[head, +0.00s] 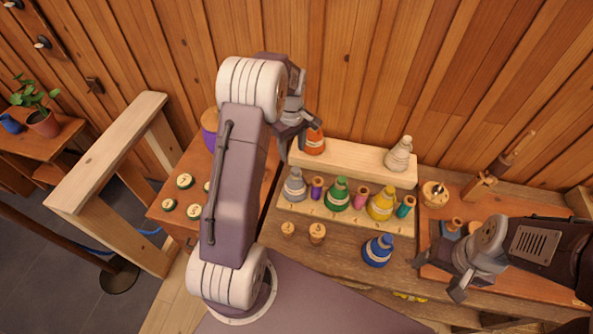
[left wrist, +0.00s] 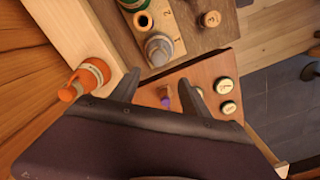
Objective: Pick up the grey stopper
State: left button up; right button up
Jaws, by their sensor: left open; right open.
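The grey stopper (head: 294,187) stands upright at the left end of the front wooden rack (head: 325,214), beside a small purple spool. In the left wrist view the grey stopper (left wrist: 160,48) stands beyond my fingertips, near the number 1 on the rack. My left gripper (head: 294,141) is open and empty, above and behind the grey stopper and close to the orange stopper (head: 314,141). Its two fingers (left wrist: 158,90) show apart in the left wrist view. My right gripper (head: 437,275) is open and empty at the right, over the table's right part.
Green (head: 337,194) and yellow (head: 381,203) stoppers share the front rack with small spools. A pale stopper (head: 398,155) stands on the raised back rack (head: 360,163). A blue stopper (head: 377,250) and two wooden pegs (head: 317,234) stand in front. Green-rimmed discs (head: 185,181) lie left.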

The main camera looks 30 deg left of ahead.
aim_at(296, 169)
pick_arm(q)
jog(key=f, duration=0.1)
jog(key=d+f+p, duration=0.1)
jog(key=f, duration=0.1)
jog(key=shift+w+d+f, duration=0.1)
jog(key=shift+d, duration=0.05)
jog(key=shift+w+d+f, duration=0.1)
jog(key=shift+f, duration=0.3)
jog(key=f+p, duration=0.1)
jog(key=f, duration=0.3)
jog(key=shift+s+a+p, duration=0.2)
jog(key=shift+p, duration=0.2)
jog(key=shift+f, duration=0.35)
jog(key=shift+w+d, duration=0.1)
jog(key=shift+d, duration=0.05)
grip_shut()
pick_arm(e)
jog(key=r, duration=0.2)
jog(key=shift+w+d+r, duration=0.1)
jog(key=shift+d+r, duration=0.25)
jog(key=shift+d, duration=0.05)
